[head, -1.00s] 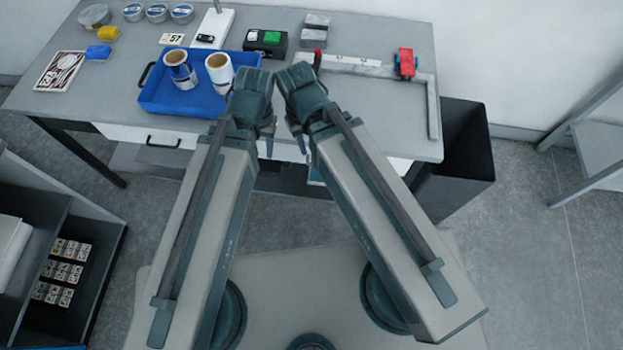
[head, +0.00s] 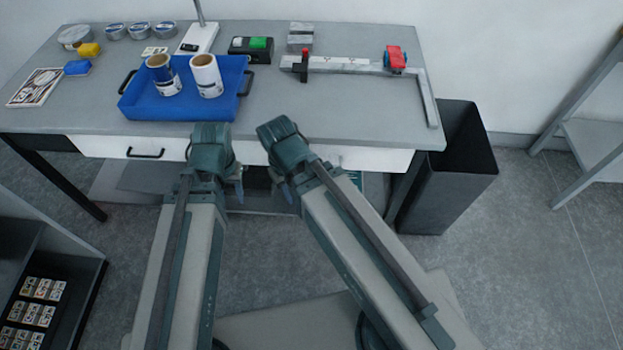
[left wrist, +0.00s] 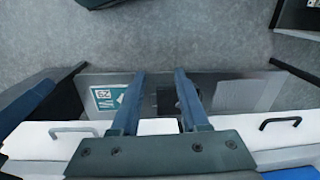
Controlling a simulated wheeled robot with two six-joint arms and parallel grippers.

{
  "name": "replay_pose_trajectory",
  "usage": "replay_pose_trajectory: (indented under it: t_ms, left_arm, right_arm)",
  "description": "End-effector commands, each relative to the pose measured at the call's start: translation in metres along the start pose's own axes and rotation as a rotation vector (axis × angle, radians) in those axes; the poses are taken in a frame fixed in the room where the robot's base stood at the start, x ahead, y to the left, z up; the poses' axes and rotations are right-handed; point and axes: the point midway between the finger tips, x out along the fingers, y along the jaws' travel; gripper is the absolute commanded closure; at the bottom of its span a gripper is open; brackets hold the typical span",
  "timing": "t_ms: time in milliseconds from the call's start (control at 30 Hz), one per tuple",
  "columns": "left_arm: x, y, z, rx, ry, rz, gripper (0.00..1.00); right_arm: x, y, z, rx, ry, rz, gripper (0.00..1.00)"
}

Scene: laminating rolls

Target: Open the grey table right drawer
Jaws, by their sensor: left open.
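The grey table (head: 330,100) has two white drawer fronts along its near edge. The right drawer (head: 378,159) looks shut in the head view, and its handle is hidden behind my right arm.
The left drawer (head: 108,147) has a dark handle (head: 145,153) and looks shut. A blue tray (head: 185,108) with two rolls stands on the table. A black bin (head: 450,180) stands at the table's right end. A dark shelf unit (head: 50,240) is at the left.

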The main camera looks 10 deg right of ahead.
Motion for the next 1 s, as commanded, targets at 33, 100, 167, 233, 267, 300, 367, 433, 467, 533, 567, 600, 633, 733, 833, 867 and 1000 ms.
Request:
replay_pose_trajectory:
  t_ms: [33,100,167,233,267,300,367,433,467,533,567,600,633,733,833,867,1000]
  left_arm:
    - [0.035,-0.003,-0.003,-0.017,0.004,0.007,0.55]
    - [0.060,-0.007,-0.005,-0.039,0.010,0.019,0.55]
    - [0.080,-0.011,-0.008,-0.060,0.016,0.032,0.55]
    - [0.104,-0.014,-0.011,-0.086,0.022,0.052,0.55]
    - [0.114,-0.015,-0.013,-0.098,0.025,0.062,0.55]
    - [0.127,-0.016,-0.015,-0.115,0.028,0.078,0.55]
    - [0.146,-0.017,-0.019,-0.142,0.033,0.105,0.55]
    - [0.167,-0.016,-0.024,-0.178,0.038,0.147,0.55]
    - [0.175,-0.015,-0.027,-0.195,0.040,0.168,0.55]
    - [0.192,-0.011,-0.034,-0.239,0.044,0.229,0.55]
    - [0.199,-0.008,-0.038,-0.260,0.045,0.262,0.55]
    - [0.206,-0.003,-0.044,-0.293,0.044,0.316,0.55]
    - [0.211,0.003,-0.049,-0.320,0.043,0.362,0.55]
    - [0.207,0.025,-0.069,-0.418,0.024,0.558,0.55]
    - [0.185,0.048,-0.088,-0.499,-0.010,0.753,0.55]
    - [0.177,0.054,-0.094,-0.521,-0.024,0.813,0.55]
    - [0.131,0.076,-0.116,-0.601,-0.104,1.077,0.55]
  right_arm:
    - [0.035,-0.003,-0.002,0.000,0.000,0.001,0.65]
    - [0.059,-0.006,-0.004,-0.001,0.000,0.001,0.65]
    - [0.079,-0.007,-0.005,-0.001,0.000,0.002,0.65]
    - [0.102,-0.010,-0.006,-0.001,0.000,0.002,0.65]
    - [0.112,-0.011,-0.007,-0.001,0.000,0.003,0.65]
    - [0.125,-0.012,-0.007,-0.001,0.000,0.003,0.65]
    - [0.144,-0.014,-0.009,-0.001,0.000,0.004,0.65]
    - [0.166,-0.016,-0.010,-0.002,0.000,0.004,0.65]
    - [0.174,-0.017,-0.010,-0.002,0.000,0.005,0.65]
    - [0.194,-0.018,-0.011,-0.002,0.000,0.005,0.65]
    - [0.202,-0.019,-0.012,-0.002,0.000,0.005,0.65]
    - [0.212,-0.020,-0.013,-0.002,0.000,0.006,0.65]
    - [0.220,-0.021,-0.013,-0.002,0.000,0.006,0.65]
    - [0.234,-0.022,-0.014,-0.002,0.000,0.007,0.65]
    - [0.237,-0.022,-0.014,-0.002,0.000,0.007,0.65]
    - [0.237,-0.022,-0.014,-0.002,0.000,0.007,0.65]
    - [0.237,-0.022,-0.014,-0.002,0.000,0.007,0.65]
